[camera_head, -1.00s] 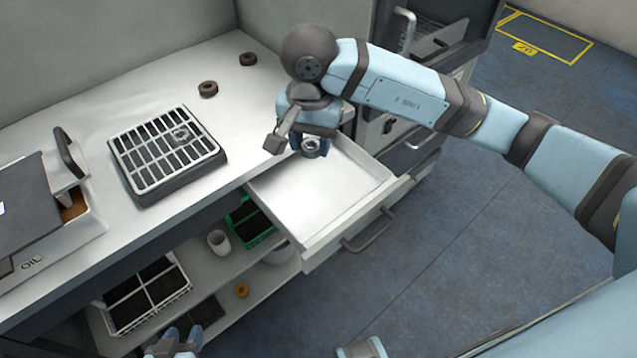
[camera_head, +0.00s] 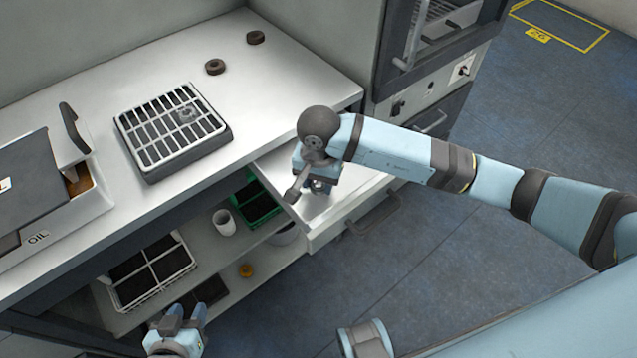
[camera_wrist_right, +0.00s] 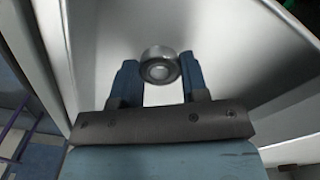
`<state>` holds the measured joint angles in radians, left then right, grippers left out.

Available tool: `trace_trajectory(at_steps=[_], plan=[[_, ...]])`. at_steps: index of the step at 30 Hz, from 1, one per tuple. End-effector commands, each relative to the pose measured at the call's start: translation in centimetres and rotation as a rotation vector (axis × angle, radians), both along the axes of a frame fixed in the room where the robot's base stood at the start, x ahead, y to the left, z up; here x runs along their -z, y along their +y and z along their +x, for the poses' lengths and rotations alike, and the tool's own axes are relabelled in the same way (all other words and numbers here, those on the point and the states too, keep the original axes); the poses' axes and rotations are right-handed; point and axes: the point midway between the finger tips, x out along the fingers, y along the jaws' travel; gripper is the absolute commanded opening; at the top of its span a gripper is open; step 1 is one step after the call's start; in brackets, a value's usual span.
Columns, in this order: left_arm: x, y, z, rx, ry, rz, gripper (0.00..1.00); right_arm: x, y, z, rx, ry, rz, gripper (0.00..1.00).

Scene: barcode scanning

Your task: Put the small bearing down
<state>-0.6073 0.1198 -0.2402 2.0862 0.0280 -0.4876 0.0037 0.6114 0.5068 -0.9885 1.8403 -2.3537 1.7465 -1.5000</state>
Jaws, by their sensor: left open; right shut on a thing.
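The small bearing (camera_wrist_right: 159,66) is a metal ring held between the two blue fingertips of my right gripper (camera_wrist_right: 155,80) in the right wrist view. My right gripper (camera_head: 320,188) is shut on it, over the open drawer (camera_head: 345,200) in the head view. The bearing (camera_head: 319,185) shows only in part below the gripper there. I cannot tell whether it touches the drawer floor. My left gripper (camera_head: 188,318) is open and empty at the bottom of the head view, low in front of the shelf.
A slotted tray (camera_head: 175,145) with a metal ring in it and two dark rings (camera_head: 215,67) are on the counter (camera_head: 290,85). An oil box (camera_head: 50,200) stands at the left. The lower shelf holds a white basket (camera_head: 150,270), a green bin (camera_head: 262,210) and a white cup (camera_head: 224,222).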

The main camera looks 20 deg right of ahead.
Motion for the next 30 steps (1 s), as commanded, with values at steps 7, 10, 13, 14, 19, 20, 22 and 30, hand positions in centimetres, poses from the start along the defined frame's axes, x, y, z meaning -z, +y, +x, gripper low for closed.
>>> trace_trajectory(at_steps=[7,10,13,14,19,20,22,30], plan=[[0.0,-0.1,0.0,0.001,-0.002,-0.001,0.43,1.2,0.0,0.0,-0.001,-0.001,-0.001,0.17],[0.0,0.0,0.0,0.001,-0.001,-0.001,0.43,1.3,0.0,0.0,-0.001,-0.001,-0.001,0.17],[0.4,0.0,0.0,0.003,-0.002,0.002,0.43,1.7,0.0,0.0,-0.001,-0.001,-0.001,0.17],[0.5,0.0,0.0,0.004,-0.002,0.004,0.43,1.8,0.0,0.0,-0.001,-0.001,-0.001,0.17],[0.1,0.2,0.0,0.008,-0.006,0.009,0.43,1.5,0.0,0.0,-0.001,0.0,0.0,0.66],[0.1,0.2,0.0,0.008,-0.006,0.01,0.43,1.5,0.0,0.0,-0.001,0.0,0.0,0.66],[0.1,0.2,0.0,0.008,-0.006,0.01,0.43,1.5,0.0,0.0,-0.001,0.0,0.0,0.66],[-0.1,0.2,-0.1,0.006,-0.002,0.007,0.43,0.3,0.0,0.1,-0.001,-0.003,-0.001,0.66]])
